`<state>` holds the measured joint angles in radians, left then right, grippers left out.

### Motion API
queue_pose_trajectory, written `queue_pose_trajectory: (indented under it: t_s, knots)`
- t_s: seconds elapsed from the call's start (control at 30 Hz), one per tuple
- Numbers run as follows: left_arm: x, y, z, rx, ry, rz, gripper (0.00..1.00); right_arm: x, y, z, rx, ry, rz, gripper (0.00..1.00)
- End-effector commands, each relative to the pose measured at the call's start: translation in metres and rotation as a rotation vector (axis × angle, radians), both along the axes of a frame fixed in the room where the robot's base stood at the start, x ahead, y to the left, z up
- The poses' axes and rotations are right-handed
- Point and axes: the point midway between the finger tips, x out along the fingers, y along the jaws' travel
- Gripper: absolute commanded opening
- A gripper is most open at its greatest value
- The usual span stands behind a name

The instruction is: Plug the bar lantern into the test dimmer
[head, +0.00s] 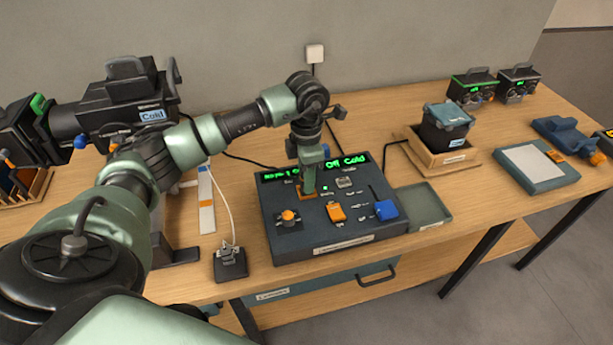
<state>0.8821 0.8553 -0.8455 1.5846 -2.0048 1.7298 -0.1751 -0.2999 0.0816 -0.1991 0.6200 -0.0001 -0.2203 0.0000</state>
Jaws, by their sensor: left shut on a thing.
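The console with green displays (280,246), which appears to be the test dimmer, sits mid-table; one display reads "Off Cold". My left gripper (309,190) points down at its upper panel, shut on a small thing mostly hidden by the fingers. An orange piece shows at the fingertips; I cannot tell whether it is held or part of the panel. A large black lantern (95,122) labelled "Cold" stands at the left behind my arm. A smaller dark lantern (445,128), also labelled "Cold", sits in a wooden tray. I cannot tell which is the bar lantern. My right gripper is not in view.
A small dark stand (230,264) with a white cable is left of the console. A shallow grey-green tray (432,222) adjoins its right side. A blue-grey pad (537,180) and two black boxes (474,92) (517,86) are farther right. A drawer (330,285) hangs below.

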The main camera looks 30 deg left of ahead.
Motion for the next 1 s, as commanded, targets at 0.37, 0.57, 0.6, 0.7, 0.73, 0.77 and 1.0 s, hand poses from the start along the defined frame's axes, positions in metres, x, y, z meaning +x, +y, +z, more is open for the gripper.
queue_pose_trajectory:
  t_s: [0.37, 0.57, 0.6, 0.7, 0.73, 0.77, 1.0]
  knots:
    - [0.0, 0.0001, -0.001, 0.0, 0.0, 0.0, 0.0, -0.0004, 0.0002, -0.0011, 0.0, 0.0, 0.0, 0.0]
    - [0.0, 0.0001, -0.0051, 0.0, 0.0, 0.0, 0.0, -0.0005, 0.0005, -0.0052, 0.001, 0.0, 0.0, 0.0]
    - [0.0, 0.0001, -0.0059, 0.0, 0.0, 0.0, 0.0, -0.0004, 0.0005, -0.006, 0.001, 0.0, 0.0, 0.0]
    - [-0.0001, 0.0002, -0.0079, 0.0, 0.0, 0.0, 0.0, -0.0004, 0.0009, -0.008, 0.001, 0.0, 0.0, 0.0]
    - [-0.0001, 0.0002, -0.0084, 0.0, 0.0, 0.0, 0.0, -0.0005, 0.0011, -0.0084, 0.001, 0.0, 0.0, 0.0]
    - [-0.0001, 0.0001, -0.0087, 0.0, 0.0, 0.0, 0.0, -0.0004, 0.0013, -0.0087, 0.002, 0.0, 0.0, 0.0]
    - [-0.0001, 0.0001, -0.0087, 0.0, 0.0, 0.0, 0.0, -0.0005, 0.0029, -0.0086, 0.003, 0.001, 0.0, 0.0]
